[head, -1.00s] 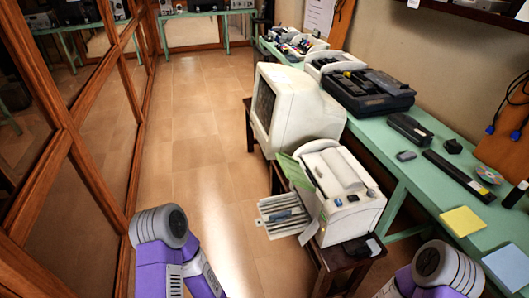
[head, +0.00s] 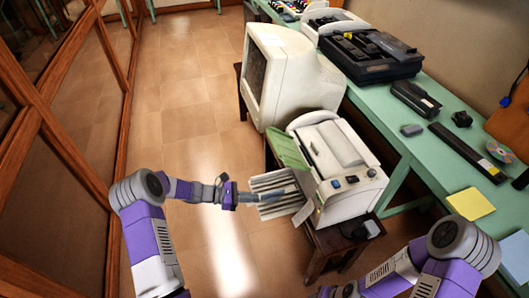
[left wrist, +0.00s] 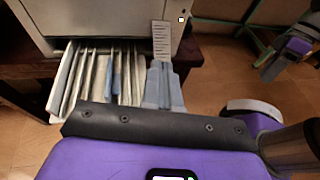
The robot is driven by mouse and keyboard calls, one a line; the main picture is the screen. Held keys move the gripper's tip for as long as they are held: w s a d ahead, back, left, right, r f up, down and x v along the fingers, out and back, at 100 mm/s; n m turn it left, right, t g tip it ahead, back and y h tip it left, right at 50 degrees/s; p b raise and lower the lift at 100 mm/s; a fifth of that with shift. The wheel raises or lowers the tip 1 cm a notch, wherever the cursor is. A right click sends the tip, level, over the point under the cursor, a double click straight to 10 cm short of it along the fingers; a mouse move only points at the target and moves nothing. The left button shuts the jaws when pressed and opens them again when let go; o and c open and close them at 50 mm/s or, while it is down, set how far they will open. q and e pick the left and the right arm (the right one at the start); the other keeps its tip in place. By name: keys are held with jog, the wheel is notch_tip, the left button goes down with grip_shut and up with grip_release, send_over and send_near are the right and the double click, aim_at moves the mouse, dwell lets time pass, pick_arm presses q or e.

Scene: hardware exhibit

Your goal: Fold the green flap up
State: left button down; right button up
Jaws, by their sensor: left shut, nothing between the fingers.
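The green flap (head: 287,148) sticks out from the upper left side of a white boxy machine (head: 345,168). It slants outward above a slatted open tray (head: 268,182). My left gripper (head: 255,197) is shut and empty, with its tips close to the tray's outer end and below the flap. In the left wrist view its fingers (left wrist: 162,80) point toward the machine's front, just right of the tray (left wrist: 68,75); contact cannot be told. The green flap is not visible in the left wrist view. Part of my right arm's end (left wrist: 285,55) shows there, its jaws unclear.
The machine stands on a dark wooden stool (head: 325,242). A CRT monitor (head: 285,75) stands just behind it. A green bench (head: 420,150) with devices runs along the right. The tiled floor (head: 190,120) to the left is open, up to wood-framed glass panels.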

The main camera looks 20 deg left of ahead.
pick_arm(q)
jog(key=w+a+r+n+t+h, duration=0.3)
jog(key=w+a+r+t, duration=0.2)
jog(key=a+r, duration=0.45)
jog(key=r+b+x, duration=0.2)
jog(key=b+x, duration=0.1)
jog(key=x, duration=1)
jog(key=shift+r, duration=0.3)
jog(key=shift+s+d, duration=0.1)
